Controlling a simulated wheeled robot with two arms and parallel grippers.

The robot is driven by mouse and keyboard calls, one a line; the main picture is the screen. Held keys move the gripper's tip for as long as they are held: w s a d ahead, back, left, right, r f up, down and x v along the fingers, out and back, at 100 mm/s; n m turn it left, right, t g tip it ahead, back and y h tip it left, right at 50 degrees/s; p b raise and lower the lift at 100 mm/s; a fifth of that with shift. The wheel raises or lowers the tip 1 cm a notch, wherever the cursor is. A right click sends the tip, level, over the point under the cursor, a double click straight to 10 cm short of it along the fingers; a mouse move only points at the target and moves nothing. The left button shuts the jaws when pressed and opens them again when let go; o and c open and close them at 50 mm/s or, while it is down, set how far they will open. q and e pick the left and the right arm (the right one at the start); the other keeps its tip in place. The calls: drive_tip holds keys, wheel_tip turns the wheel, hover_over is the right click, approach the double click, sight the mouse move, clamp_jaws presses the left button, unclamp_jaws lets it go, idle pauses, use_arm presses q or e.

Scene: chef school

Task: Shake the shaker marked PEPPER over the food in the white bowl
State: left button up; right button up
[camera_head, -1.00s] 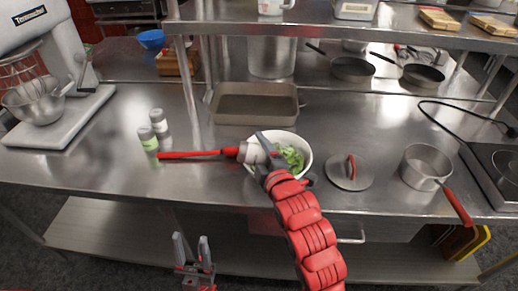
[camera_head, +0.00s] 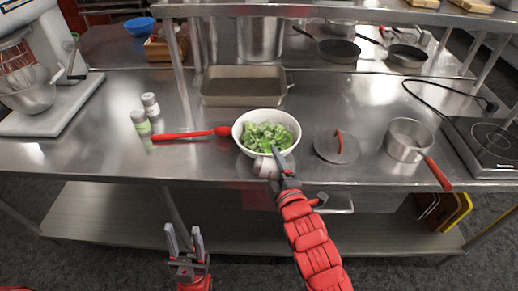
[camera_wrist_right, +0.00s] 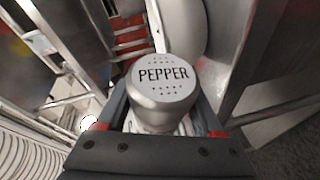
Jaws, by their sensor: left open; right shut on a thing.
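The white bowl (camera_head: 238,131) of chopped green food (camera_head: 266,136) stands near the counter's front edge. My right gripper (camera_head: 279,166) is shut on the PEPPER shaker (camera_head: 266,167), just in front of the bowl's near rim in the head view. In the right wrist view, the shaker's silver cap (camera_wrist_right: 164,78) faces the camera with PEPPER readable, between the fingers. I cannot tell its exact height or tilt. My left gripper (camera_head: 186,243) is open and empty, low in front of the counter.
Two other shakers (camera_head: 141,123) stand left of the bowl, near a red utensil (camera_head: 190,135). A rectangular pan (camera_head: 243,101) is behind the bowl. A lid (camera_head: 336,150) and saucepan (camera_head: 408,142) are to the right. The shelf's post (camera_head: 178,65) rises behind.

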drive_tip(key=s+d+f+m+h, duration=0.1)
drive_tip(key=s+d+f+h, duration=0.1)
drive_tip(key=d+f, duration=0.5)
drive_tip(key=s+d+f+m+h, duration=0.2)
drive_tip(key=s+d+f+h, duration=0.1)
drive_tip(key=d+f, duration=0.5)
drive_tip(key=shift+s+d+m+t, duration=0.15)
drive_tip(key=shift+s+m+t, duration=0.15)
drive_tip(key=shift+s, duration=0.55)
drive_tip(key=shift+r, duration=0.1)
